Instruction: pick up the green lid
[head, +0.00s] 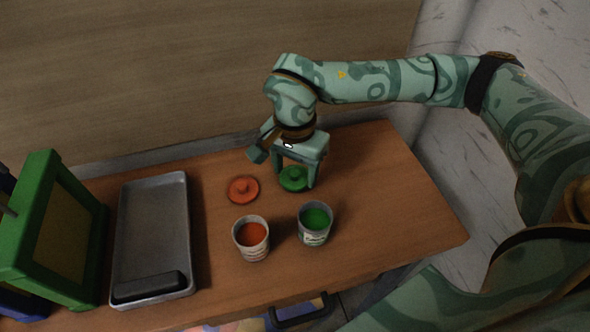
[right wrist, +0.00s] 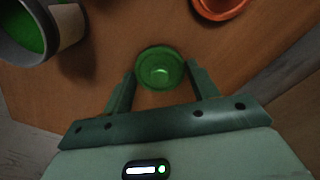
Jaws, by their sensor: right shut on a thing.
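My left gripper is not in view.
An open can of green paint (head: 315,222) and an open can of orange paint (head: 251,238) stand in front of the lids. A grey metal tray (head: 152,230) and a green-framed screen (head: 48,225) are at the left. The wooden table (head: 400,205) is clear at the right.

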